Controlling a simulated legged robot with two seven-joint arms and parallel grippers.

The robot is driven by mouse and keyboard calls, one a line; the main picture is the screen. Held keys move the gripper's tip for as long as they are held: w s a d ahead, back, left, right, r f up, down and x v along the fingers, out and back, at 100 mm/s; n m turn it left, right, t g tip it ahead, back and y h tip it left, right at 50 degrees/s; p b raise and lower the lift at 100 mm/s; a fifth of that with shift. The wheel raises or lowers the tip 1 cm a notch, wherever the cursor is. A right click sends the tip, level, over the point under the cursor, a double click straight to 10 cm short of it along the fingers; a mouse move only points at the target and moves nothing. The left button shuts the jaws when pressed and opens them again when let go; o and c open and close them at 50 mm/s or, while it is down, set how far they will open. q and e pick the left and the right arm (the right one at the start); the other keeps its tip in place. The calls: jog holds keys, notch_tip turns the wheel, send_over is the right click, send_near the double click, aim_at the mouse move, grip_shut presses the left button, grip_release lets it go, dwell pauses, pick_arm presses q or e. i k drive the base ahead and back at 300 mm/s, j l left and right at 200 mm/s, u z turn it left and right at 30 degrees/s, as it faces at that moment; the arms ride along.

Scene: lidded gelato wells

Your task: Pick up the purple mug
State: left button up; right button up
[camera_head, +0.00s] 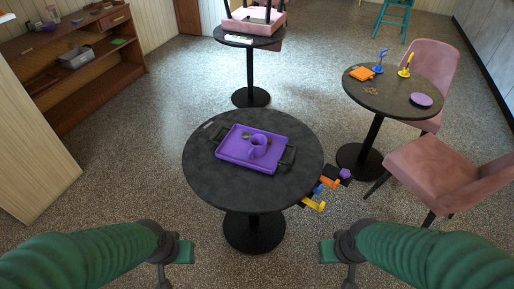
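The purple mug (258,146) stands on a purple tray (234,157), right of the tray's middle. The tray lies on a dark round table (211,186) in front of me. A small greyish item (246,135) lies just behind the mug on the tray. My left gripper (180,266) is low in the picture, left of the table and well short of the mug. My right gripper (335,265) is low on the right, also short of the table. Neither gripper touches the tray or mug. The finger gaps are too unclear to tell open from shut.
Black handles flank the tray. Colourful items (318,194) lie low beside the table's right edge. A second round table (391,98) at the right holds a purple plate (421,100) and small items. Pink chairs (445,172) stand near it. A wooden shelf (75,60) is at the left.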

aim_at(258, 142)
jog(key=i+j+z, duration=0.15)
jog(key=i+j, duration=0.6)
jog(key=i+j+z, duration=0.1)
jog(key=i+j, duration=0.55)
jog(key=j, duration=0.25)
